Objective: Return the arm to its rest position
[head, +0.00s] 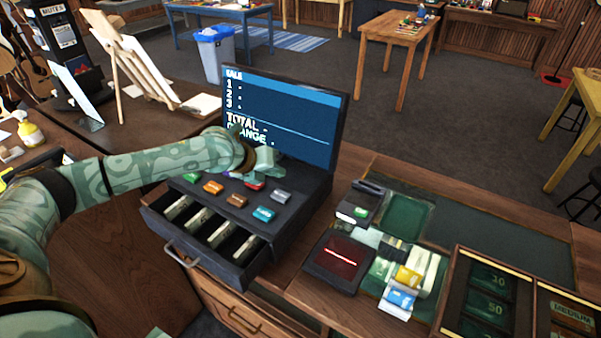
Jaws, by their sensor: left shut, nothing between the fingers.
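My left arm reaches in from the left across the counter. My left gripper (264,160) is over the back of the cash register (318,188), close in front of its screen and above its coloured keys. It looks shut with nothing held, and whether it touches a key cannot be told. The register's screen (290,103) reads SALE, TOTAL and CHANGE with no amounts visible. The register's drawer (190,250) is pulled out and shows long slots with notes. My right gripper is not in view.
A card terminal (360,204), a scanner with a red line (338,262) and small boxes (399,298) stand right of the register. Open floor lies behind the counter.

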